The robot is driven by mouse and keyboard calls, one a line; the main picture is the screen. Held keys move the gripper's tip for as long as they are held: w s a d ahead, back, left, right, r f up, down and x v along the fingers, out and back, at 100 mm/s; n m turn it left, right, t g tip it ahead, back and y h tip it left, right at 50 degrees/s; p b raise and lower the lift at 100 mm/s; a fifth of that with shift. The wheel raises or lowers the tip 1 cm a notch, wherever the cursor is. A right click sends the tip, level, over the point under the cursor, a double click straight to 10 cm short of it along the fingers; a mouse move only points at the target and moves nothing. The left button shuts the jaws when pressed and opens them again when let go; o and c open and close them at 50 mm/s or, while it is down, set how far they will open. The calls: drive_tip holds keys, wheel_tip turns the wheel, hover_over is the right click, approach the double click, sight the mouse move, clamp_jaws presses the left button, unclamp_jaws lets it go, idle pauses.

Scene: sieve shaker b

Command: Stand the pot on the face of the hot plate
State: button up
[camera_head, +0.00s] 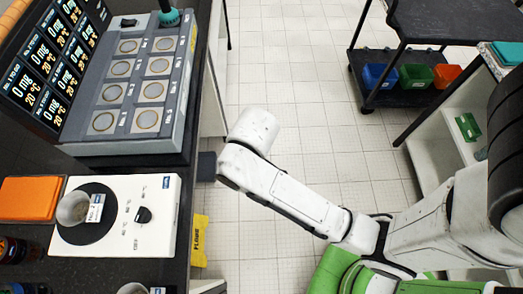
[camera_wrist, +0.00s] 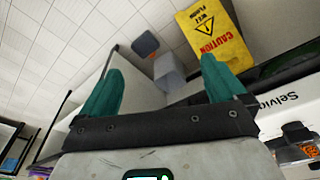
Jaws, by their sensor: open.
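The hot plate (camera_head: 150,215) is a white unit with a black knob and a round black face (camera_head: 98,229) on the dark bench at the lower left of the head view.
A yellow wet-floor sign (camera_head: 200,240) stands beside the bench. A black cart (camera_head: 400,85) with coloured bins is at the back right. The tiled aisle between is clear.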

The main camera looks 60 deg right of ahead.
drive_tip(key=s+d+f+m+g, duration=0.1)
drive_tip(key=s+d, duration=0.4)
drive_tip(key=s, duration=0.5)
drive_tip(key=shift+s+f+m+h, duration=0.2)
drive_tip(key=shift+f+m+h, duration=0.2)
drive_tip(key=shift+f+m, duration=0.15)
